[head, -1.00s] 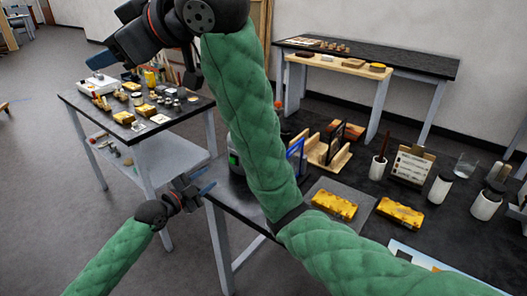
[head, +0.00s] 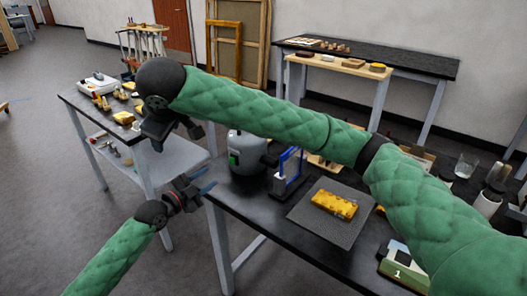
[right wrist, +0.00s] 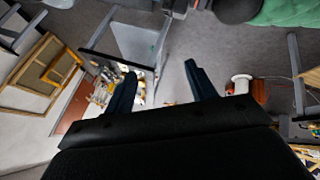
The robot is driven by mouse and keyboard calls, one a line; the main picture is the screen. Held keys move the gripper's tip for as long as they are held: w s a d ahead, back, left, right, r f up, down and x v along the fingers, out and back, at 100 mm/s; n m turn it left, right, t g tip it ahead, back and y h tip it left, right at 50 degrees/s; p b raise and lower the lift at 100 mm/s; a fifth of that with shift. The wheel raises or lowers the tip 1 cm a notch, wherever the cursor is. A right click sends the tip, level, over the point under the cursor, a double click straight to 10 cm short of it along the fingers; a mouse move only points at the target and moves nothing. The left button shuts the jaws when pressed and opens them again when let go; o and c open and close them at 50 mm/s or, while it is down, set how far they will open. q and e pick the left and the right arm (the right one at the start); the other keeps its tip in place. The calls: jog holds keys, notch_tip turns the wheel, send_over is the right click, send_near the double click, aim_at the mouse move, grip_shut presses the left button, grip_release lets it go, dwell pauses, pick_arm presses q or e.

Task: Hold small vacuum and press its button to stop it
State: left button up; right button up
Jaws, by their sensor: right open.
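A grey canister with a green panel (head: 245,155), which looks like the small vacuum, stands at the far left corner of the dark workbench in the head view. My right forearm passes just above it and covers part of its top. My left gripper (head: 206,181) is left of and below the canister, apart from it, with its blue fingers parted and empty. My right gripper's dark wrist is left of the canister in the head view. Its fingers show in the right wrist view (right wrist: 160,70), wide apart with nothing between them. I cannot make out a button.
A blue-framed tool (head: 290,168) stands right of the canister. A yellow ornate piece (head: 334,204) lies on a grey mat (head: 318,228). A side table (head: 185,156) with small items stands left, across a floor gap. My right arm spans the workbench.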

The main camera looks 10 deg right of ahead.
jog(key=w+d+f+m+g+h, duration=0.15)
jog(key=w+d+f+h, duration=0.35)
jog(key=d+f, duration=0.6)
jog(key=m+h, duration=0.2)
jog(key=m, duration=0.1)
send_near(271, 161)
jog(key=w+f, duration=0.2)
jog(key=shift+n+g, duration=0.25)
jog(key=shift+g, duration=0.3)
jog(key=shift+d+x, duration=0.25)
jog(key=shift+x, duration=1.7)
jog(key=shift+d+x, duration=0.25)
jog(key=shift+x, duration=1.7)
jog(key=shift+s+r, duration=0.15)
jog(key=shift+s, duration=0.05)
jog(key=shift+c, duration=0.3)
grip_shut()
pick_arm(q)
grip_shut()
